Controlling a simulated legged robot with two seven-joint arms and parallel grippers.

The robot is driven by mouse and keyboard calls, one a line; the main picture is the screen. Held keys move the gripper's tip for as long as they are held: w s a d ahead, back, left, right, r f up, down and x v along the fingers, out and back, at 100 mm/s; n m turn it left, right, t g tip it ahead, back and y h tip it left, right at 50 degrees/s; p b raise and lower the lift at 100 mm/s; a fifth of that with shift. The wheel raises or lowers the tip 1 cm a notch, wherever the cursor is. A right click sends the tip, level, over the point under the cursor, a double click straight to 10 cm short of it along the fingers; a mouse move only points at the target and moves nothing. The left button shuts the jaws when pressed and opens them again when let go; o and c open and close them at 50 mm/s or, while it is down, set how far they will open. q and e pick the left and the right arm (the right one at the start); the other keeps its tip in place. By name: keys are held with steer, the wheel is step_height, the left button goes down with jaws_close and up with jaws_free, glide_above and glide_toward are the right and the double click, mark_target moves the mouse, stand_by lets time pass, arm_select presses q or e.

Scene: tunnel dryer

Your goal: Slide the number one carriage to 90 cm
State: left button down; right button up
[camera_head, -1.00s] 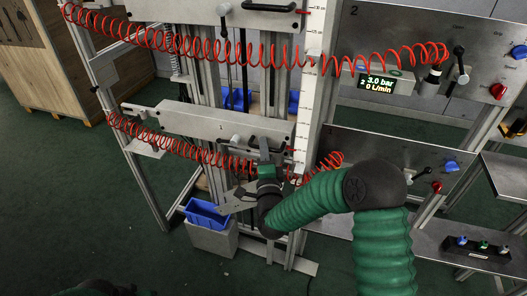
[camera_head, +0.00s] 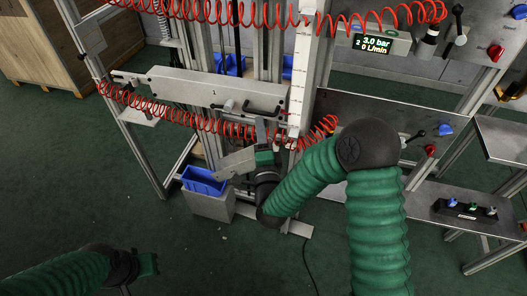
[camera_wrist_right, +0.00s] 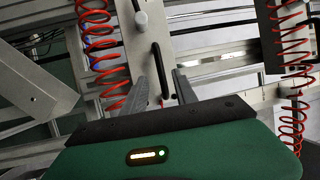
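The number one carriage (camera_head: 190,88) is a pale plate marked 1, with a black bar handle (camera_head: 263,108) at its right end. It sits beside a white vertical scale (camera_head: 300,85); its reading is too small to tell.
Red coiled hoses (camera_head: 160,108) hang across the carriage front. A blue bin (camera_head: 203,180) on a grey box stands below. A display (camera_head: 378,45) reads 3.0 bar, 0 L/min. A bench with small knobs (camera_head: 465,209) is at the right. Green floor at lower left is open.

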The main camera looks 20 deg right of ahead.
steer(key=v, duration=1)
step_height(320, 180, down, 9)
steer(key=a+n+g+y, duration=0.2)
steer(key=n+g+y, duration=0.4)
steer(key=n, duration=0.5)
steer(key=s+d+f+n+g+h, duration=0.1)
steer(key=s+d+n+g, duration=0.3)
steer(key=s, duration=0.4)
steer(key=s+d+f+n+g+h, duration=0.1)
steer(key=s+d+n+g, duration=0.1)
steer(key=s+n+g, duration=0.35)
step_height(320, 180, up, 16)
steer(key=s+m+g+p, duration=0.1)
steer(key=s+p, duration=0.1)
steer(key=p, duration=1.4)
